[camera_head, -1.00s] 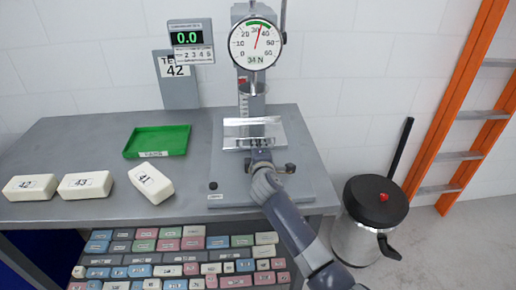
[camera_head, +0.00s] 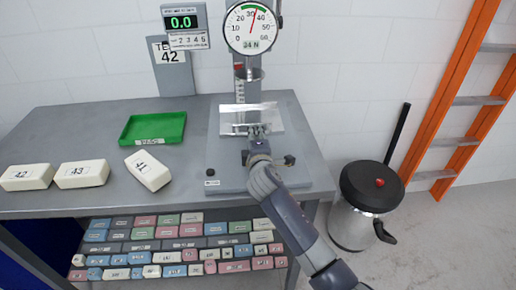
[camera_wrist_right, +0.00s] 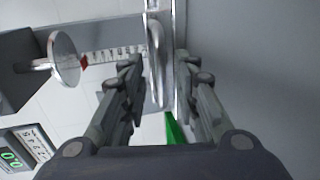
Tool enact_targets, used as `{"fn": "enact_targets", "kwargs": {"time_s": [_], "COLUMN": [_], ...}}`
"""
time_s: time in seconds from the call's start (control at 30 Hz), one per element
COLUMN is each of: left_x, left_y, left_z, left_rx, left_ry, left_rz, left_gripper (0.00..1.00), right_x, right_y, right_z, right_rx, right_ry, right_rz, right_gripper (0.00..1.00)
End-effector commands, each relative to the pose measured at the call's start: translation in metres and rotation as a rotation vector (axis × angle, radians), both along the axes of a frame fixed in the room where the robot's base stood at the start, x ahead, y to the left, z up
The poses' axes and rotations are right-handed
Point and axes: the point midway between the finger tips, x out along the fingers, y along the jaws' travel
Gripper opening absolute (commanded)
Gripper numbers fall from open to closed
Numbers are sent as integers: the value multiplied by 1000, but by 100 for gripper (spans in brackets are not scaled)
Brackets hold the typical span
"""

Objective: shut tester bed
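The tester (camera_head: 213,172) stands on the bench with a round dial (camera_head: 251,28) at the top of its column. Its bed, a shiny metal plate (camera_head: 232,118), sits in front of the column below a round presser (camera_head: 248,74). My right gripper (camera_head: 258,130) is at the front edge of the bed. In the right wrist view my fingers (camera_wrist_right: 160,62) are apart, on either side of a metal bar (camera_wrist_right: 154,40) by the plate edge. I cannot tell whether they touch it. The presser also shows there (camera_wrist_right: 64,60). My left gripper is out of view.
A green tray (camera_head: 154,128) and white foam blocks marked 42 (camera_head: 28,177), 43 (camera_head: 82,174) and 41 (camera_head: 148,170) lie left of the tester. A display (camera_head: 183,22) reads 0.0. A lidded bin (camera_head: 372,187) and orange ladder (camera_head: 462,85) stand right. Coloured blocks fill the shelf below.

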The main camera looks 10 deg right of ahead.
Motion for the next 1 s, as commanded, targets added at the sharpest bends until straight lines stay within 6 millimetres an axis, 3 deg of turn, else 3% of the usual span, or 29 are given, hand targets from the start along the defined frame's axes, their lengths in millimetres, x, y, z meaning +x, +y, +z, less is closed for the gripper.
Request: {"fn": "enact_targets", "kwargs": {"time_s": [0.3, 0.5, 1.0], "left_x": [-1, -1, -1], "left_y": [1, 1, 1], "left_z": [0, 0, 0], "left_rx": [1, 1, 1], "left_ry": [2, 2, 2], "left_rz": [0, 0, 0], "left_gripper": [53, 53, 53], "right_x": [-54, -76, -83], "right_y": [-1, 0, -1], "right_z": [10, 15, 17], "right_rx": [0, -1, -1], "right_ry": [1, 0, 0], "right_rz": [0, -1, -1], "right_gripper": [29, 29, 29]}}
